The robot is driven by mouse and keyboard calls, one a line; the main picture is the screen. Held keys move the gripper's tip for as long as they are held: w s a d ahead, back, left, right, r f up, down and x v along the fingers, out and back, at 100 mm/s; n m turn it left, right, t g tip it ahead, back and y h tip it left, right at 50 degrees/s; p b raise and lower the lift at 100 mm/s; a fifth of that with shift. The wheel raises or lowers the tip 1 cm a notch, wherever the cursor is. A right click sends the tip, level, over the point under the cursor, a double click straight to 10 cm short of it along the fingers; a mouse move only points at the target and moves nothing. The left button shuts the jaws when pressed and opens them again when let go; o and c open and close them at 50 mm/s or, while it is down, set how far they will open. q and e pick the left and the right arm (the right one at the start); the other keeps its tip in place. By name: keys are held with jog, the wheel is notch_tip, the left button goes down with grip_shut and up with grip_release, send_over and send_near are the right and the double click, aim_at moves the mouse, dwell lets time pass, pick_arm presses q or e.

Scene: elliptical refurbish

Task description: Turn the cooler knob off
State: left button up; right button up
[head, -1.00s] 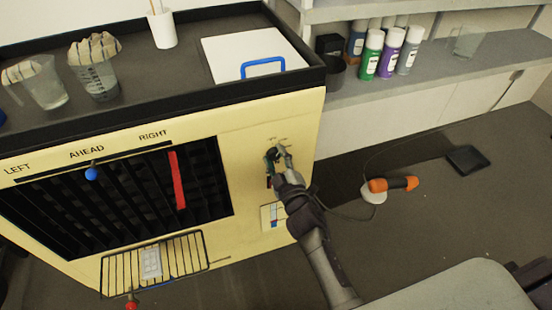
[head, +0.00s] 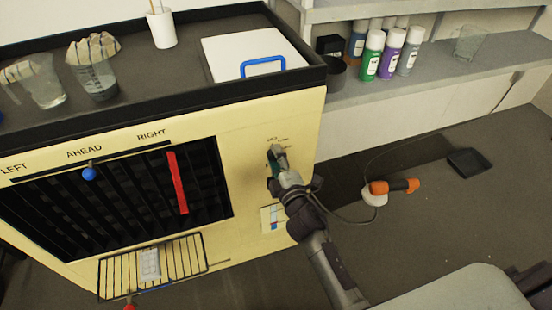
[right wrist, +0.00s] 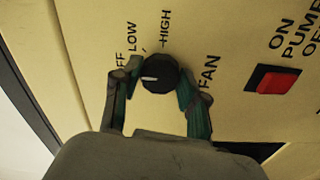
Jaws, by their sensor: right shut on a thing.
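The cooler (head: 240,120) is a cream cabinet with a dark louvred grille at its front. My right gripper (head: 276,156) is at the control panel on the right of the front face and hides the knob in the head view. In the right wrist view, the round black fan knob (right wrist: 164,72) sits between the fingers of my right gripper (right wrist: 158,80), which is shut on it. The knob's white mark points left, towards the partly hidden OFF label. LOW and HIGH are printed above it. My left gripper is not in view.
A red pump switch (right wrist: 273,79) is right of the knob. A white lid (head: 225,52) with a blue handle lies on top. An orange-handled tool (head: 394,187) lies on the floor at right.

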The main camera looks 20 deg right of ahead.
jog(key=shift+f, duration=0.1)
dwell(0.3)
jog(key=o, duration=1.1)
jog(key=shift+o, duration=0.2)
jog(key=shift+s, duration=0.15)
jog(key=s, duration=1.1)
jog(key=shift+s+d, duration=0.2)
jog(key=shift+s, duration=0.2)
